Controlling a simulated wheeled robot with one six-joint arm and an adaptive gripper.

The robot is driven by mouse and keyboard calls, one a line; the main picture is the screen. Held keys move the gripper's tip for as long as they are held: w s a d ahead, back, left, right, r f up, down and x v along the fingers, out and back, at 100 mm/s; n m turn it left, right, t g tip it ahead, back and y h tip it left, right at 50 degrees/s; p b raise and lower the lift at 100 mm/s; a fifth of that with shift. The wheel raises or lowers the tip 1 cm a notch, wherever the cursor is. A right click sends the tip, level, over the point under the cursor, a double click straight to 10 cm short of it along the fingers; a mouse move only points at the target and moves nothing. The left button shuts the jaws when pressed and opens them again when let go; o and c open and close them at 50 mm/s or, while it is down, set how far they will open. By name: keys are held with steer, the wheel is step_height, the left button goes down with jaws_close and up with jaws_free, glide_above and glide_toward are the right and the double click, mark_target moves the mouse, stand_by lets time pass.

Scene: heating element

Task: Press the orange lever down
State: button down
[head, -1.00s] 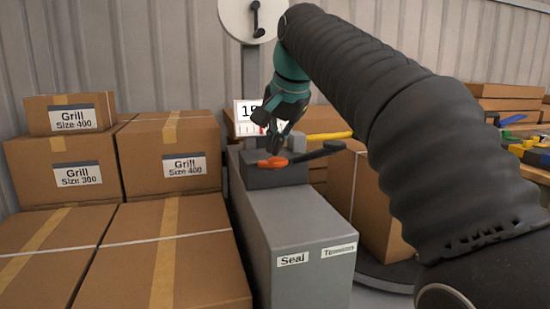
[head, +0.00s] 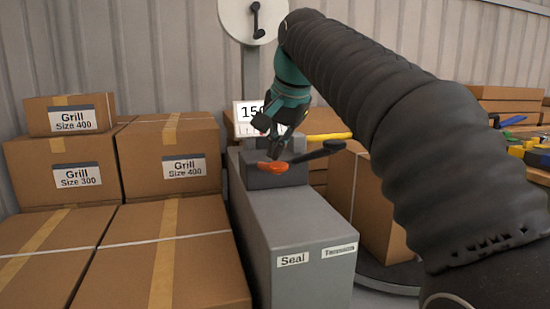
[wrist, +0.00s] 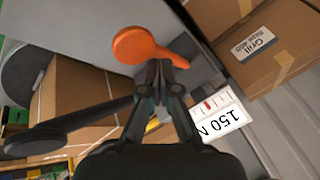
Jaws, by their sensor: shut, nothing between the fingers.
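The orange lever (head: 272,166) is on top of the grey machine (head: 290,215), at its far end in the head view. In the wrist view the orange lever (wrist: 143,46) shows its round end and short arm just beyond my fingertips. My gripper (head: 274,153) is shut and empty, pointing down at the lever. In the wrist view my gripper (wrist: 162,66) has its closed tips at the lever's arm; I cannot tell whether they touch it. A black-handled lever (head: 322,153) lies beside the orange one. A white gauge sign (head: 245,112), partly hidden by my gripper, reads 150 N in the wrist view.
Stacked cardboard boxes (head: 165,165) stand close to the left of the machine. More boxes (head: 378,215) stand to its right. A yellow handle (head: 328,136) sticks out behind. A round dial with a crank (head: 252,18) rises on a post behind. The machine's near top is clear.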

mark_target(278, 162)
steer(key=shift+s+d+f+b, duration=0.1)
steer(key=shift+s+f+b, duration=0.15)
steer(key=shift+f+b, duration=0.55)
steer(key=shift+s+d+f+b, duration=0.1)
steer(key=shift+s+f+b, duration=0.15)
steer(key=shift+f+b, duration=0.45)
stand_by(1.8)
stand_by(0.5)
steer(key=shift+w+a+r+p, duration=0.1)
steer(key=shift+w+r+p, duration=0.2)
steer(key=shift+r+p, duration=0.7)
steer(key=shift+w+a+r+p, duration=0.1)
steer(key=shift+w+r+p, duration=0.2)
steer(key=shift+r+p, duration=0.65)
steer(key=shift+w+a+r+p, duration=0.1)
steer(key=shift+w+r+p, duration=0.35)
steer(key=shift+p, duration=1)
steer(key=shift+s+r, duration=0.1)
steer(key=shift+s, duration=0.05)
steer(key=r+p, duration=0.2)
steer(key=shift+w+a+r+p, duration=0.1)
steer(key=shift+w+r+p, duration=0.15)
steer(key=shift+w+p, duration=0.05)
steer(key=shift+w+a+r, duration=0.1)
steer(key=shift+w+r, duration=0.1)
steer(key=shift+r, duration=0.4)
steer(key=shift+w+r, duration=0.2)
steer(key=shift+r, duration=0.35)
